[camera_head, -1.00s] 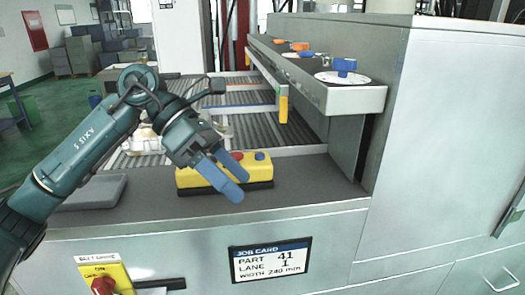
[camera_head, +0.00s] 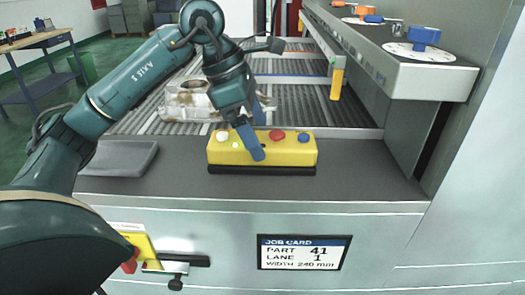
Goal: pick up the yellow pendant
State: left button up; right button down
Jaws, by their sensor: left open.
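The yellow pendant (camera_head: 289,152) is a long box with white, green, red and blue buttons on top. It lies on the dark counter, with a dark strip along its lower front. My left gripper (camera_head: 260,134) is open above it with blue fingers, pointing down. The near finger crosses in front of the pendant's middle and hides part of its top and front. The far finger shows behind, partly covered. I cannot tell whether either finger touches the pendant. My right gripper is out of view.
A grey tray (camera_head: 118,158) lies on the counter at the left. A pale casting (camera_head: 186,98) sits on the roller conveyor behind my gripper. A raised shelf (camera_head: 432,74) with blue and orange knobs overhangs the right. A job card (camera_head: 303,252) is on the counter's front.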

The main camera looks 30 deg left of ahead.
aim_at(262, 139)
pick_arm(q)
jog(key=x, duration=0.5)
jog(key=shift+a+p, duration=0.1)
jog(key=shift+p, duration=0.2)
jog(key=shift+c, duration=0.4)
jog(key=shift+w+r, duration=0.1)
jog(key=c, duration=1.3)
notch_tip(262, 139, up, 10)
jog(key=shift+f, duration=0.1)
